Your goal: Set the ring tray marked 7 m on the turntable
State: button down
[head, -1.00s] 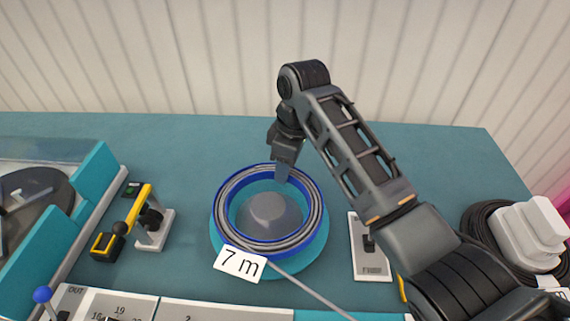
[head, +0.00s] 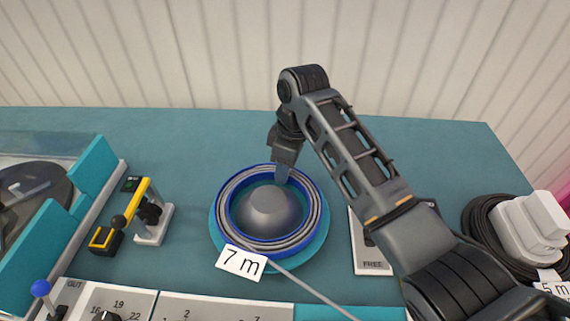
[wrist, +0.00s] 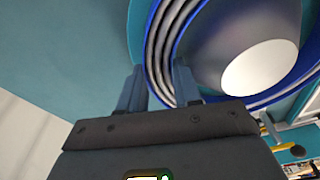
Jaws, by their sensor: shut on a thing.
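The ring tray (head: 316,232) is a blue ring with grey cable wound in it. A white tag marked 7 m (head: 241,262) hangs at its near side. The tray is around the grey domed hub of the teal turntable (head: 306,257), low over the disc. I cannot tell whether it touches the disc. My gripper (head: 282,174) is shut on the tray's far wall. In the wrist view my gripper's fingers (wrist: 158,88) are on either side of the ring wall, beside the cable (wrist: 160,50) and the hub (wrist: 240,45).
A yellow-and-black tool on a stand (head: 130,220) is to the left. A plate marked FREE (head: 372,262) is to the right. A black coil with white blocks (head: 520,235), tagged 5 m, lies at the far right. A numbered panel (head: 180,308) is in front.

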jog(key=shift+f, duration=0.25)
jog(key=c, duration=0.7)
grip_release()
jog(key=shift+f, duration=0.1)
jog(key=shift+s, duration=0.1)
